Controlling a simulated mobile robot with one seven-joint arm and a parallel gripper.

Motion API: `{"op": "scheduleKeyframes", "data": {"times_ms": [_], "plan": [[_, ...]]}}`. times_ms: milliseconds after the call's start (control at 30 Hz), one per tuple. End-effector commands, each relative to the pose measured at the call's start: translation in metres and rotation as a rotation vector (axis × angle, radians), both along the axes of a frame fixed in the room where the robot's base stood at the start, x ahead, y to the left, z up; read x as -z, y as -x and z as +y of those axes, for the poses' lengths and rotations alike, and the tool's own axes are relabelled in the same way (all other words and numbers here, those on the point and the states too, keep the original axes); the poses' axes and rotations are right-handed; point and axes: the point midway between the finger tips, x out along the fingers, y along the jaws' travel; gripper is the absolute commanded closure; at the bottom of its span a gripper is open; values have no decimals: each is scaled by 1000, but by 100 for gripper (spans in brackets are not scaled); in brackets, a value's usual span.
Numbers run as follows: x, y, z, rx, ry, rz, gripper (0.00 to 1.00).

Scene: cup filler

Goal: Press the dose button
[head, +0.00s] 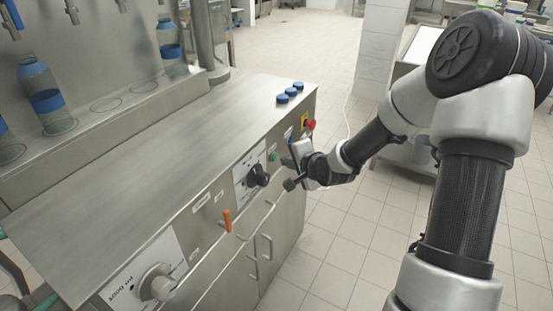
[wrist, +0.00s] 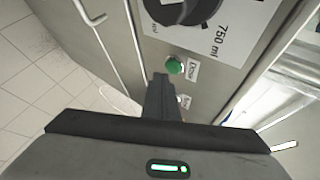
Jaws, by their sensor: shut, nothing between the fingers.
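The green dose button (wrist: 175,65) sits on the steel front panel, just below the dial plate in the wrist view, beside a small white label. It also shows in the head view (head: 273,157). My gripper (wrist: 160,80) is shut and empty, with its dark fingertips just below and left of the button in the wrist view. In the head view my gripper (head: 287,162) is close to the panel, right of the button. The button is uncovered. I cannot tell whether the fingertips touch the panel.
A black dial (head: 258,175) is left of the button, and a red button (head: 311,124) is to its right. An orange lever (head: 227,220) and a pale knob (head: 158,283) are further left. Cabinet handles (head: 266,247) project below. Blue caps (head: 291,91) lie on the counter.

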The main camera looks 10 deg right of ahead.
Motion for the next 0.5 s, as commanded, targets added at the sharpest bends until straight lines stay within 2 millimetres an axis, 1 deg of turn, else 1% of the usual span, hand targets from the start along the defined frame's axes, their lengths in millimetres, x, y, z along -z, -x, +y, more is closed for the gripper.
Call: {"op": "scheduleKeyframes", "data": {"times_ms": [200, 500], "plan": [[0, -4, 6, -1, 0, 0, 100], [0, -4, 6, -1, 0, 0, 100]]}}
